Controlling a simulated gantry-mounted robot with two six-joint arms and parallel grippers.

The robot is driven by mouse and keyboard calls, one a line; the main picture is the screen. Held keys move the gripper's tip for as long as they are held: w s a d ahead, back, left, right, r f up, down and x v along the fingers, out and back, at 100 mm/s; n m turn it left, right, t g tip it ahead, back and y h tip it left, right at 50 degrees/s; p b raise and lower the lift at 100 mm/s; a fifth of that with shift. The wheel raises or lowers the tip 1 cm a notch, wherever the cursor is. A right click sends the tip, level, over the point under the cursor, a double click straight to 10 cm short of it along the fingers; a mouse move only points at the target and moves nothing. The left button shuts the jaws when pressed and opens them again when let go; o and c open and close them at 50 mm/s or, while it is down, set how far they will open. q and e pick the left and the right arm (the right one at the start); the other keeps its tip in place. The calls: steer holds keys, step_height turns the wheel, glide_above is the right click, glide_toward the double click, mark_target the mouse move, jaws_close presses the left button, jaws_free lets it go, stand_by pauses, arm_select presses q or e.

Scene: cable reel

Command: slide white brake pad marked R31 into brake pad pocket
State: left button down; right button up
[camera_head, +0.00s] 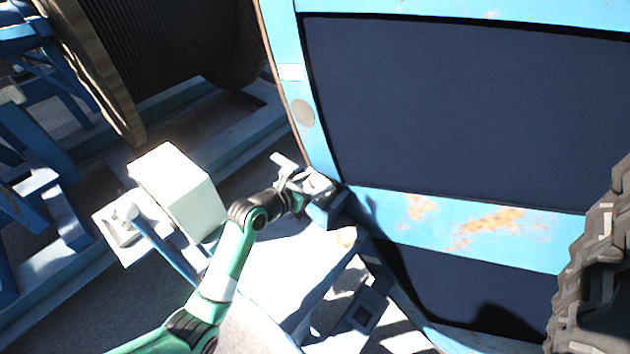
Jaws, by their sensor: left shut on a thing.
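My left gripper (303,183) is at the centre, at the end of the green arm that comes in from below left. It is shut on a small white piece (319,184), which looks like the brake pad. The marking R31 cannot be read at this size. The pad is close to a small blue bracket (327,210) at the lower left corner of the blue frame. This bracket may be the brake pad pocket; its opening is hidden. I cannot tell whether the pad is inside it or only beside it. My right gripper is not in view.
A blue frame (425,222) with rust patches and dark panels fills the right side. A ribbed black tyre (592,270) stands at the right edge. A white box (180,188) is left of my arm. A large cable reel (165,45) stands behind at the upper left.

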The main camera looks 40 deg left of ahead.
arm_select(q)
steer(key=shift+f, duration=0.3)
steer(key=shift+p, duration=0.45)
stand_by(0.4)
steer(key=shift+c, duration=0.2)
jaws_free()
steer(key=shift+o, duration=0.2)
steer(key=shift+f, duration=0.2)
steer(key=v, duration=1.1)
steer(key=shift+s+r+p, duration=0.25)
steer(key=shift+r+p, duration=0.05)
steer(key=shift+d, duration=0.1)
